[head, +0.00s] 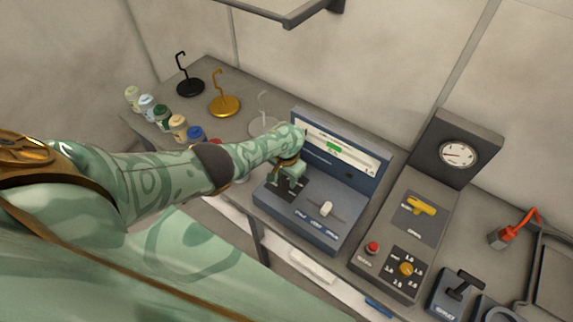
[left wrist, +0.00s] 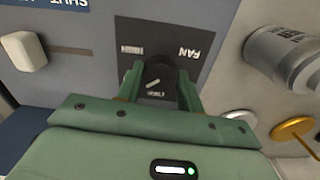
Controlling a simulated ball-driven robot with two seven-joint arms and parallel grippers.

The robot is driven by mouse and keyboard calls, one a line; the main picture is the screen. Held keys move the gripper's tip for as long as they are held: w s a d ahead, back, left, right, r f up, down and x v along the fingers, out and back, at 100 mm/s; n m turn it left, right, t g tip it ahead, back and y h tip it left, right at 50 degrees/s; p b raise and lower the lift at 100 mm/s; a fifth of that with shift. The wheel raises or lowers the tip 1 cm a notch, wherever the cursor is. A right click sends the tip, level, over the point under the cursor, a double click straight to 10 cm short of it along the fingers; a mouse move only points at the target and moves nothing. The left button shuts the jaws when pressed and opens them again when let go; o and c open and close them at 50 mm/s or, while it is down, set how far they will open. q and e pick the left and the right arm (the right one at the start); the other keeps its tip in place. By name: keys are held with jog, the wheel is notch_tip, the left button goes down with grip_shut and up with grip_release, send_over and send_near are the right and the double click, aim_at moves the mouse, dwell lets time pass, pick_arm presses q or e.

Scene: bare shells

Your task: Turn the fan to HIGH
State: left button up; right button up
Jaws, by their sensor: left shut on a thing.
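The fan knob (left wrist: 158,76) is a small black dial with a white pointer line, on a black plate marked FAN (left wrist: 187,52). It shows upside down in the left wrist view, and small labels beside it are too blurred to read surely. My left gripper (left wrist: 160,85) is shut on the knob, with a green finger on each side. In the head view, my left gripper (head: 287,184) reaches down onto the left part of the blue console (head: 350,236) and hides the knob. My right gripper is not in view.
The console has a white slider knob (head: 326,208) right of the fan plate and an upright display (head: 345,158) with a green mark behind. A grey panel with a yellow handle (head: 421,206) and gauge (head: 458,154) stands right. Jars and hook stands (head: 224,106) stand left.

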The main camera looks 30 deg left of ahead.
pick_arm(q)
jog(key=m, duration=0.3)
jog(key=shift+m, duration=0.4)
jog(key=m, duration=0.3)
jog(key=shift+m, duration=0.3)
jog(key=m, duration=0.6)
jog(key=shift+m, duration=0.3)
jog(key=o, duration=1)
jog(key=shift+d, duration=0.1)
